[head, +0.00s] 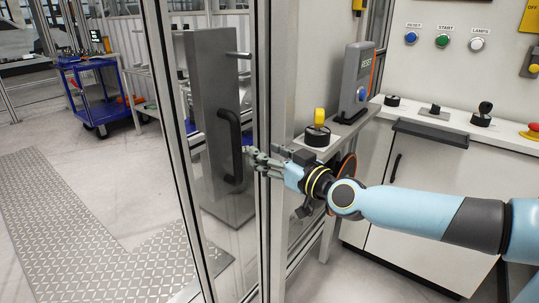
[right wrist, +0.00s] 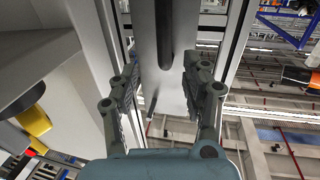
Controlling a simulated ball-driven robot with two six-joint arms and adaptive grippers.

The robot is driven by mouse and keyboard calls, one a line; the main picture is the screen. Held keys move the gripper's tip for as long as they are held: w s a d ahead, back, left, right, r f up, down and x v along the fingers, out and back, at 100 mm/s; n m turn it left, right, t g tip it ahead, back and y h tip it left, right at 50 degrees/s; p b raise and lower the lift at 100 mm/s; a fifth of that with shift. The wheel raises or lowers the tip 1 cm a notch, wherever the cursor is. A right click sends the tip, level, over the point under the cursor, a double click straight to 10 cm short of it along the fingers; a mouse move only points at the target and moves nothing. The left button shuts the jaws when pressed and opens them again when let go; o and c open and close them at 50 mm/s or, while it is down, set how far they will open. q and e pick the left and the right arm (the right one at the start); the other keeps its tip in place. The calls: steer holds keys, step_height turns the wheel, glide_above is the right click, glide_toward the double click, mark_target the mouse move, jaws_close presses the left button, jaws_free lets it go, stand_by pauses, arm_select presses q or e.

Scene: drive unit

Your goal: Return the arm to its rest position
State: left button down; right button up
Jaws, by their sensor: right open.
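My right arm (head: 410,208), light blue with dark joints, reaches in from the right in the head view. Its right gripper (head: 252,160) points left, in front of the framed glass door and close to the black door handle (head: 229,146). In the right wrist view the two grey fingers of the gripper (right wrist: 160,88) are spread apart with nothing between them. The dark handle (right wrist: 164,35) shows beyond the fingertips, apart from them. My left gripper is not in view.
A RESET post (head: 357,82) and a yellow-topped knob (head: 318,128) stand on a ledge just behind my right wrist. A control counter (head: 430,122) with buttons and joysticks runs to the right. A blue cart (head: 100,90) stands beyond the glass. Floor shows below the arm.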

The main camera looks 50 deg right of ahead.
steer(key=shift+s, duration=0.15)
stand_by(0.4)
steer(key=s+a+f+g+b, duration=0.25)
steer(key=s+f, duration=0.25)
steer(key=f, duration=0.8)
steer(key=s+a+f+g+b, duration=0.1)
steer(key=s+f+g+b, duration=0.3)
steer(key=f, duration=0.8)
steer(key=s+a+f+g, duration=0.15)
steer(key=s+f, duration=0.45)
steer(key=f, duration=0.7)
steer(key=s+a+f+g, duration=0.2)
steer(key=s+f, duration=0.3)
steer(key=s, duration=0.4)
steer(key=s+a+f+n+g+y+b, duration=0.1)
steer(key=s+a+f+g, duration=0.2)
steer(key=s+f, duration=0.3)
steer(key=s+a+f+g, duration=0.3)
steer(key=s+f, duration=0.3)
steer(key=s, duration=0.7)
steer(key=shift+s+a+f+n+g, duration=0.15)
steer(key=shift+a+f+n+g, duration=0.1)
steer(key=shift+n+g, duration=0.2)
